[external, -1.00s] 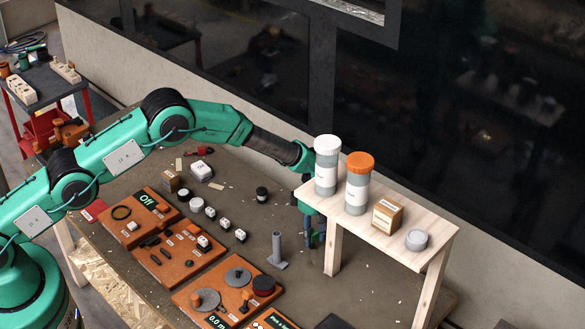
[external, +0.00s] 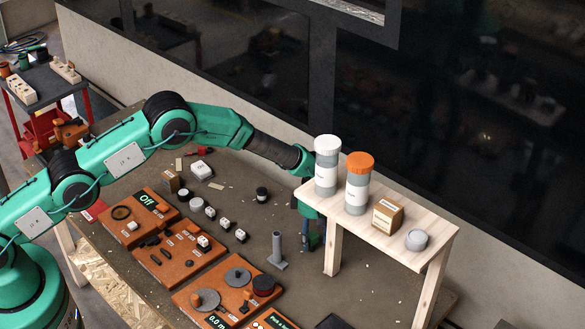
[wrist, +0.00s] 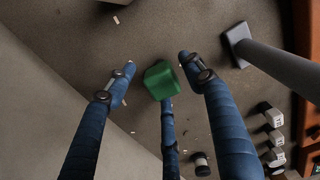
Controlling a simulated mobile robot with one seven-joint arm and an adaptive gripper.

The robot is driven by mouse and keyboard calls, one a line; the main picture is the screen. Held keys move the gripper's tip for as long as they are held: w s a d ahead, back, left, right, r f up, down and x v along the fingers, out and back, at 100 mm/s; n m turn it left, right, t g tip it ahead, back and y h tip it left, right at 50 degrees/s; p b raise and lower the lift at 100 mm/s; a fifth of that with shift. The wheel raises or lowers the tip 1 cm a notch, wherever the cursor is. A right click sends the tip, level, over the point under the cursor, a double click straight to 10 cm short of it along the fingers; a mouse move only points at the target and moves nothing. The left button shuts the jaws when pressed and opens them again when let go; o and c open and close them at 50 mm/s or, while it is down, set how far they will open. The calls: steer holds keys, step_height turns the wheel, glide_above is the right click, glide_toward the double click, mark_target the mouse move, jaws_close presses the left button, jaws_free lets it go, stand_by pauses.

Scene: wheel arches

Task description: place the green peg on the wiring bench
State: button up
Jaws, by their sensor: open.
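A green peg (wrist: 161,80) shows in the wrist view as a faceted green block just ahead of my fingertips, between the outer two. My gripper (wrist: 156,64) has blue fingers spread apart, with the third finger below the peg. They do not look closed on it; contact cannot be told. In the external view my gripper (external: 312,238) points down beside the wooden shelf and is partly hidden by it. The peg cannot be made out there. No surface is labelled as the wiring bench; a small red-framed bench (external: 50,82) stands at the far left.
The wooden shelf (external: 437,236) carries two jars, a small box and a grey round piece. A grey post (external: 277,248) stands on the brown table (external: 240,180), and shows in the wrist view. Orange boards with parts lie at the table's front left. A wall runs behind.

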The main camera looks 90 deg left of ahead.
mark_target(313, 234)
steer(key=shift+r, duration=0.15)
step_height(313, 234, up, 12)
steer(key=shift+b, duration=0.35)
stand_by(0.4)
steer(key=shift+a, duration=0.1)
stand_by(0.5)
